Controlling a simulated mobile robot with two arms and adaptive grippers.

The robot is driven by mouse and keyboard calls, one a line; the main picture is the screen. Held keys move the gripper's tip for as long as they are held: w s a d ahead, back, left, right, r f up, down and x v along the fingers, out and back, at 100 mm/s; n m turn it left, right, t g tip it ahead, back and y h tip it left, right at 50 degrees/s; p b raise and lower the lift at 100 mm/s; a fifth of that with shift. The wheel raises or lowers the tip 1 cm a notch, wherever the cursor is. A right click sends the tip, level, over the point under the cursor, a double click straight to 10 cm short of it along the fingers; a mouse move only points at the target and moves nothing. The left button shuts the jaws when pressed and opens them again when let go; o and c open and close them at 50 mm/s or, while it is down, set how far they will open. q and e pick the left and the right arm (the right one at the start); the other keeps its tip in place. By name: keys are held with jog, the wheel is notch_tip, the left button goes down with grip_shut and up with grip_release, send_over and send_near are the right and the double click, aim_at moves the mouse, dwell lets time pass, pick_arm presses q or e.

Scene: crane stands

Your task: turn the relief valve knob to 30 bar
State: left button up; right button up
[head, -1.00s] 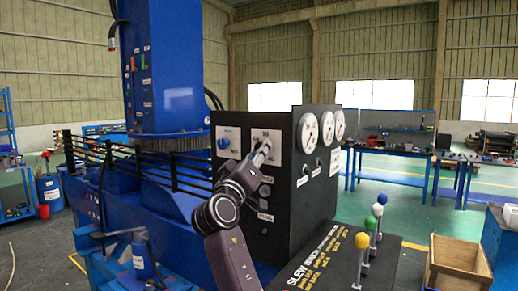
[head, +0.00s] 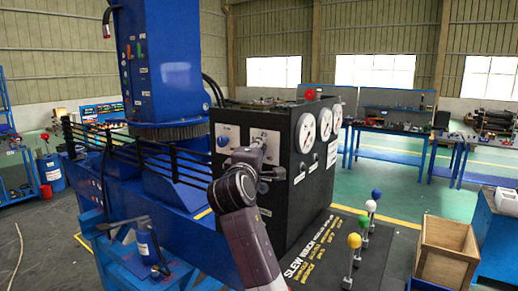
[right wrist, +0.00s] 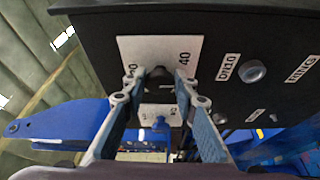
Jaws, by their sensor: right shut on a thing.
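The relief valve knob (right wrist: 160,73) is dark and sits in the middle of a white scale plate (right wrist: 128,46) on the black console. The plate also shows in the head view (head: 271,134), partly covered by my right gripper (head: 256,150). In the right wrist view, my right gripper (right wrist: 157,82) has its two fingers on either side of the knob and is shut on it. A "40" mark is readable at the plate's right side. The knob's pointer and the 30 mark cannot be made out. My left gripper is not in view.
A blue knob (head: 222,141) sits on the left white plate. Round gauges (head: 306,133) are on the console's right face. Several levers with coloured balls (head: 354,241) stand at the front right. A wooden crate (head: 446,249) is farther right.

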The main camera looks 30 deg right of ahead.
jog(key=shift+n, duration=0.6)
jog(key=o, duration=1.1)
jog(key=v, duration=1.2)
jog(key=shift+r, duration=0.25)
